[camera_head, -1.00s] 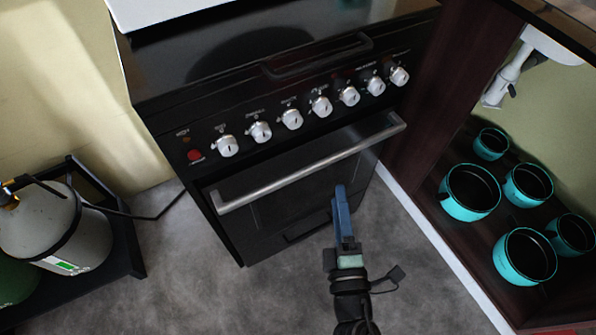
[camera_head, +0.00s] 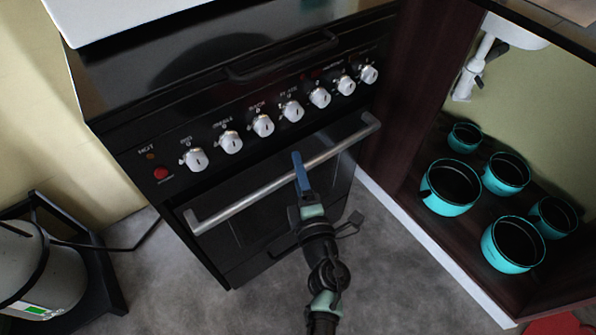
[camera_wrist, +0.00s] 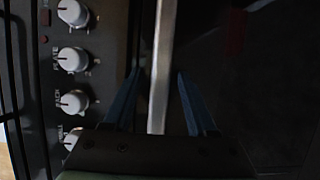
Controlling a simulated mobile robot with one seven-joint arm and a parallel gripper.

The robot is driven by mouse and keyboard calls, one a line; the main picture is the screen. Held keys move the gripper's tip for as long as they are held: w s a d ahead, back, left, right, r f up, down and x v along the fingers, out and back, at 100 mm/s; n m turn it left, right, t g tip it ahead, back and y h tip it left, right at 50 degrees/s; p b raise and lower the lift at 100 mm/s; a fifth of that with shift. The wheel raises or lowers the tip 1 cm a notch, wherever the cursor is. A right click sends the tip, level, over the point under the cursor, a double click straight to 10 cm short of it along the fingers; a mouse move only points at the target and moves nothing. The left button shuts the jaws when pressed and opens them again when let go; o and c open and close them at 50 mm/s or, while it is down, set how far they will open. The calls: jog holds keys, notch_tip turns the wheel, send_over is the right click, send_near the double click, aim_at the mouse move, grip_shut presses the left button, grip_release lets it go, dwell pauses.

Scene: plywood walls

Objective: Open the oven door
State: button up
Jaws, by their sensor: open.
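The black oven has a front door (camera_head: 245,228) that looks shut. A silver bar handle (camera_head: 240,203) runs along the top of the door, below the row of knobs. My gripper (camera_head: 298,160) is at the handle, right of the bar's middle, with its blue fingers pointing toward the oven. In the wrist view the handle (camera_wrist: 160,75) runs between the two blue fingers of my gripper (camera_wrist: 157,85), with a gap on each side. The gripper is open, one finger on either side of the bar.
White knobs (camera_head: 263,125) line the oven's panel above the handle. A dark cabinet at the right holds several teal pots (camera_head: 451,187). A grey cylinder (camera_head: 38,270) stands in a black frame at the left.

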jog(key=shift+w, duration=0.15)
jog(key=shift+c, duration=0.3)
grip_shut()
dwell(1.1)
